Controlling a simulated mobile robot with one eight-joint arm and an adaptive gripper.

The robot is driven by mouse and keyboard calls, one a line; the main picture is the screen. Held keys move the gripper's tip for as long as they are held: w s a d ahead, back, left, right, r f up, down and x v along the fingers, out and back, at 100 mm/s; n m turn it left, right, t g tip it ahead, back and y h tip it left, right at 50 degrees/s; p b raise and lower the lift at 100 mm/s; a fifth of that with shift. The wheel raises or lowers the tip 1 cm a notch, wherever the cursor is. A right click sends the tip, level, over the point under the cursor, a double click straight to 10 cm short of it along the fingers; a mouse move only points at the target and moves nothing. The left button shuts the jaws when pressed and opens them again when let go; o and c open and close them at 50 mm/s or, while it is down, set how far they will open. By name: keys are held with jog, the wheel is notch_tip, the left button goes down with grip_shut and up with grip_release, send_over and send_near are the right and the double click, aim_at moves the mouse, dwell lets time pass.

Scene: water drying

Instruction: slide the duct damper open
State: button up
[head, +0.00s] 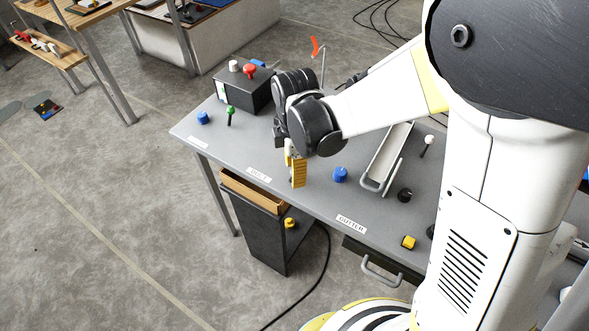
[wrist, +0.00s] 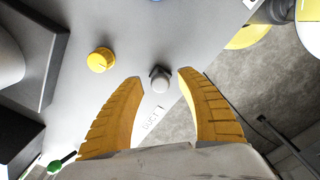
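My gripper (head: 298,183) hangs low over the front part of the grey table, near the DUCT label (head: 259,175). In the wrist view its two yellow fingers (wrist: 161,77) are spread apart. A short grey knob with a pale round end (wrist: 160,82) shows in the gap between the fingertips, with space on both sides. It may be the damper's knob, but I cannot tell for sure. The DUCT label also shows just below it in the wrist view (wrist: 152,118). In the head view my gripper and arm hide this knob and any damper slot.
A yellow knob (wrist: 101,60) lies left of the fingers in the wrist view. On the table are a black box with a red button (head: 249,71), a green-tipped lever (head: 230,115), a blue knob (head: 340,174) and a gutter channel (head: 391,152). A dark cabinet (head: 262,235) stands below.

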notch_tip(320, 180, up, 12)
dwell(0.5)
jog(key=shift+d, duration=0.1)
